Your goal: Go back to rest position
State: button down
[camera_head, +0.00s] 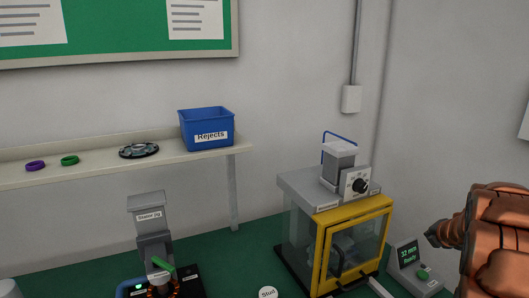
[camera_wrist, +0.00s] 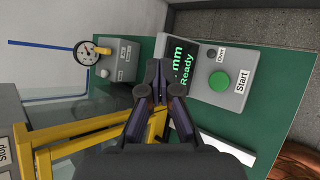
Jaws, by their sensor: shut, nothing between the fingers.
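My gripper (camera_wrist: 159,68) is in the wrist view, its dark fingers together at the tips and holding nothing. The tips overlap the left edge of a grey box with a green "mm Ready" display, seen as the display unit (camera_wrist: 212,72). A green Start button (camera_wrist: 219,81) is on that unit, to the right of the fingertips. The display unit also shows in the head view (camera_head: 411,262), reading "32 mm Ready".
A yellow-framed glass cabinet (camera_head: 317,245) stands left of the display unit; its frame passes below-left of my gripper in the wrist view. A dial gauge (camera_wrist: 88,50) is beyond it. A blue Rejects bin (camera_head: 206,130) is on the shelf (camera_head: 105,170). A stator jig (camera_head: 150,218) stands left.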

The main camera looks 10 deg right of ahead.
jog(key=s+a+r+m+g+h, duration=0.35)
jog(key=s+a+r+m, duration=0.35)
jog(key=a+r+m, duration=0.3)
jog(key=s+a+f+m+g+y, duration=0.2)
jog(key=s+a+m, duration=0.2)
jog(key=s+a, duration=0.7)
jog(key=s+a+f+m+g+y, duration=0.3)
jog(key=s+a+m, duration=0.1)
jog(key=s+a, duration=0.7)
jog(key=s+a+f+m+g+y, duration=0.2)
jog(key=s+a+m, duration=0.1)
jog(key=s+a, duration=0.8)
jog(key=shift+a+f+m+g, duration=0.2)
jog(key=shift+a+m+g, duration=0.1)
jog(key=shift+m+g, duration=0.1)
jog(key=shift+s+d, duration=0.1)
jog(key=shift+d, duration=0.05)
